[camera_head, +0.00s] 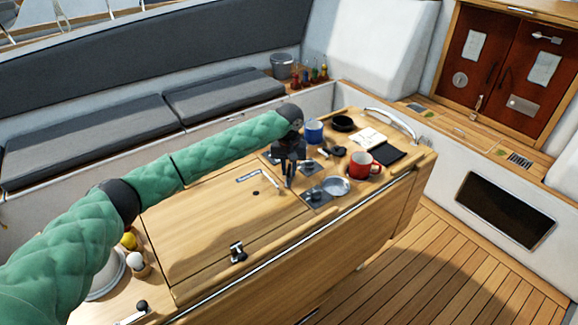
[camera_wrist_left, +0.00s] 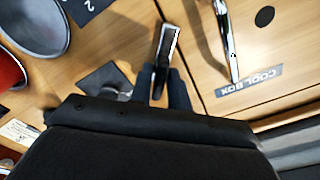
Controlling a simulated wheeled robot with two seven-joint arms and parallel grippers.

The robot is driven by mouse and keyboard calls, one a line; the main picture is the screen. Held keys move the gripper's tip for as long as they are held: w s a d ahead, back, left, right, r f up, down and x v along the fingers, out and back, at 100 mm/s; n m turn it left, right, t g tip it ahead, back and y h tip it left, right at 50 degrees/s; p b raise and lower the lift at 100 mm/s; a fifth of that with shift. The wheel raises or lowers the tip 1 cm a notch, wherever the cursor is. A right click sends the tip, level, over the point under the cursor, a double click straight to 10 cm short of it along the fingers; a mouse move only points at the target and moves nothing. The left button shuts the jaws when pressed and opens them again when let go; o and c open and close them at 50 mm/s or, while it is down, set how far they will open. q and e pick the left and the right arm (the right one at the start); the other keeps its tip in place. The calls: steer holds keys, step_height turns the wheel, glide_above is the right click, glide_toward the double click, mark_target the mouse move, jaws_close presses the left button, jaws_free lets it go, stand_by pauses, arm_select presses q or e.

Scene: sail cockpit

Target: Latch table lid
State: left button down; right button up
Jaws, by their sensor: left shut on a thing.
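The table lid (camera_head: 205,222) is a flat wooden panel lying down in the table top, with a COOL BOX label that also shows in the left wrist view (camera_wrist_left: 248,85). A pale metal bar (camera_head: 270,183) lies on the lid by a small dark hole. It shows in the left wrist view (camera_wrist_left: 228,42), apart from my fingers. My left gripper (camera_head: 289,182) points down beside the lid's right seam. In the left wrist view its fingers (camera_wrist_left: 167,86) are shut on a small metal latch lever (camera_wrist_left: 168,45). The lever's base is hidden. A black-and-silver latch (camera_head: 238,252) sits at the lid's front edge.
Right of the lid stand a red mug (camera_head: 364,165), a metal bowl (camera_head: 336,186), a blue mug (camera_head: 314,131) and a black notebook (camera_head: 390,154). Dark numbered plates lie near my gripper.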

arm_select(q)
steer(key=m, duration=0.2)
steer(key=shift+m+p, duration=0.4)
steer(key=m, duration=0.5)
steer(key=shift+p, duration=0.35)
steer(key=shift+m, duration=0.7)
arm_select(e)
steer(key=s, duration=0.3)
steer(key=s+f, duration=0.1)
steer(key=shift+s+d, duration=0.2)
steer(key=shift+d, duration=0.2)
arm_select(q)
steer(key=shift+m, duration=0.3)
arm_select(e)
steer(key=shift+w+a, duration=0.1)
steer(key=shift+a, duration=0.15)
arm_select(q)
steer(key=shift+r, duration=0.1)
